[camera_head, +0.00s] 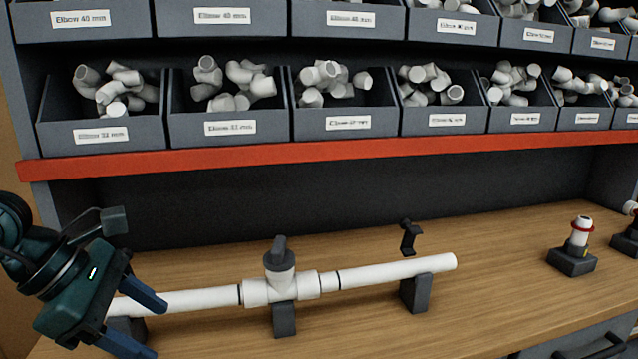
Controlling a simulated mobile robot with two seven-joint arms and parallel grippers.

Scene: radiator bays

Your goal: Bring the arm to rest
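A second white pipe (395,271) leads right from the tee. Dark supports (284,319) hold the line above the wooden bench. My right gripper is not in view.
Shelves of grey bins (345,122) with white elbows stand behind, above a red shelf edge (330,155). A black clip (409,237) stands open at the right support. A small stand (571,262) holds a red-ringed white fitting at right. The front middle of the bench (400,335) is clear.

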